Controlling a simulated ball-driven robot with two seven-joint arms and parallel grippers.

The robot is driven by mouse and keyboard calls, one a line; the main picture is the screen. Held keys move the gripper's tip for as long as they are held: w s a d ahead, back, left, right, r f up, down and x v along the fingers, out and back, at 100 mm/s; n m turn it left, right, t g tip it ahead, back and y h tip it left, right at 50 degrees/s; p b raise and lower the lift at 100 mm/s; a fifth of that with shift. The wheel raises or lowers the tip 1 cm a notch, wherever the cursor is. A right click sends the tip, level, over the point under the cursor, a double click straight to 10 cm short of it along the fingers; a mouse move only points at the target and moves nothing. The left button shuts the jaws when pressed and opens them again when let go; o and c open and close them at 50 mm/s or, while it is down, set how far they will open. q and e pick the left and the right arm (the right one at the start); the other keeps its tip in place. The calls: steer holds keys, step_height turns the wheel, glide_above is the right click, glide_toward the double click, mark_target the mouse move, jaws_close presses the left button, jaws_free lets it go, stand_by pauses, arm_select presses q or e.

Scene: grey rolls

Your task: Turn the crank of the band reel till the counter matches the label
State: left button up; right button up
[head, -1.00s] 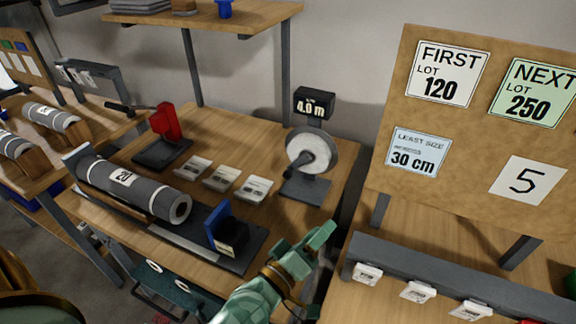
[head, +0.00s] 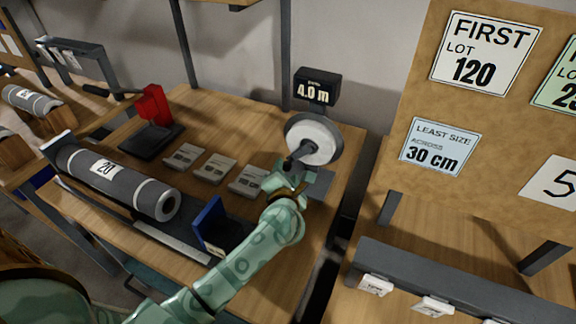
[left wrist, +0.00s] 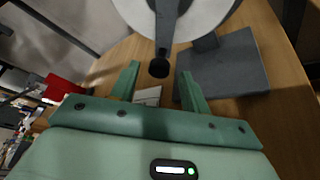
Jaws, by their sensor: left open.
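The band reel (head: 318,141) is a pale disc on a dark stand at the back right of the bench. Its counter (head: 316,88) reads 4.0 m. The dark crank (head: 300,153) points down and left across the disc. My left gripper (head: 294,172) is open just at the crank's lower end, partly hiding the stand. In the left wrist view the crank's round black knob (left wrist: 159,68) shows between the tips of my open left gripper (left wrist: 159,78). I cannot tell whether the fingers touch it. The reel disc (left wrist: 185,12) fills the top there. My right gripper is out of view.
A grey roll (head: 120,181) labelled 20 lies left of my arm, beside a blue block (head: 208,224). Several white cards (head: 214,167) lie mid-bench. A red block (head: 153,105) stands behind. The sign board (head: 404,185) and grey rail (head: 450,285) are at right.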

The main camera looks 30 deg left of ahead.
mark_target(286, 168)
arm_select(q)
steer(key=b+x, duration=0.1)
steer(key=x, duration=0.3)
steer(key=shift+w+a+f, duration=0.15)
steer(key=shift+w, duration=0.1)
steer(key=shift+w+a, duration=0.2)
steer(key=shift+w, duration=0.15)
steer(key=shift+c, duration=0.3)
jaws_close()
steer(key=shift+a, duration=0.1)
